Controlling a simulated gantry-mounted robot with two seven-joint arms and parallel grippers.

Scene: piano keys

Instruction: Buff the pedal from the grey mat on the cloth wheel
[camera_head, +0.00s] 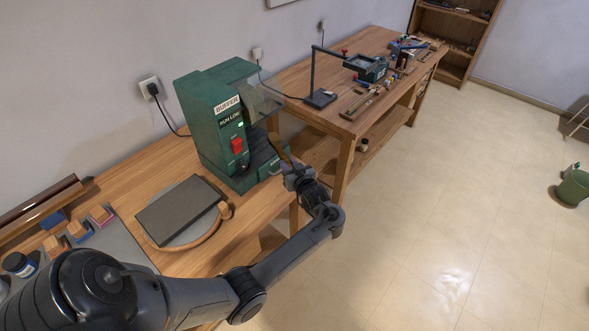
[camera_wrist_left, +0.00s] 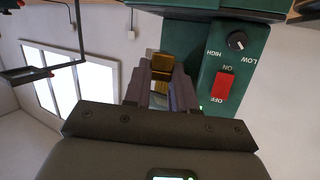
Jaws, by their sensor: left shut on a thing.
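My left gripper (camera_head: 290,172) is in front of the green buffer (camera_head: 205,125), at its right side. It is shut on a narrow brass-coloured piece, the pedal (camera_head: 279,147), which points up toward the space under the clear guard. In the left wrist view the pedal (camera_wrist_left: 163,62) sits between the two fingers (camera_wrist_left: 160,88), close to the buffer's front. The cloth wheel is not clearly visible; the guard and housing hide most of it. A grey mat (camera_head: 118,240) lies on the bench at the left, with no pedal seen on it. My right gripper is not in view.
The buffer has a red switch (camera_head: 237,145) and a lit green lamp. A dark slab (camera_head: 178,210) with a curved wooden piece lies left of it. Several small blocks stand at the far left. A second bench (camera_head: 340,110) with a lamp stand is behind.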

